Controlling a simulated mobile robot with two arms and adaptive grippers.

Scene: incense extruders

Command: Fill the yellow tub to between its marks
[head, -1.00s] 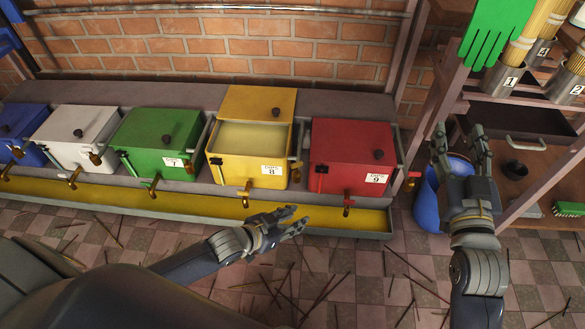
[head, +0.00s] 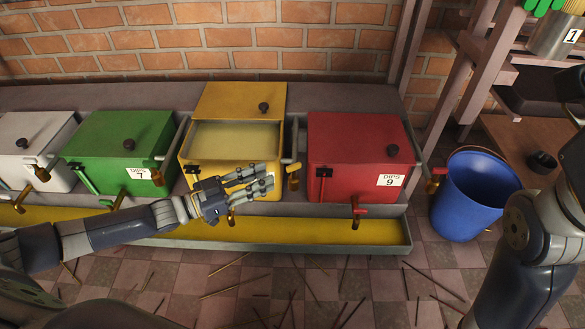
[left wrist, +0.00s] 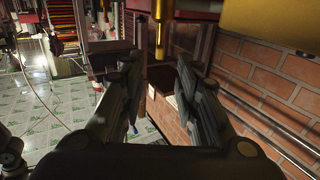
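The yellow tub (head: 222,160) stands in the row between the green and red tubs. Its yellow lid (head: 240,100) is raised at the back, and pale yellow liquid (head: 235,138) shows inside. I cannot make out any marks on it. My left gripper (head: 270,180) is in front of the tub, covering its number label and part of its front tap (head: 232,215). In the left wrist view the left gripper's fingers (left wrist: 155,75) are apart with nothing between them. A brass pipe (left wrist: 160,30) hangs beyond them. My right arm shows at the right edge; its gripper is out of frame.
The red tub (head: 350,145) and green tub (head: 118,145) flank the yellow one. A yellow trough (head: 330,230) runs below the taps. A blue bucket (head: 475,195) stands at right by a wooden rack (head: 455,75). Incense sticks lie scattered on the tiled floor.

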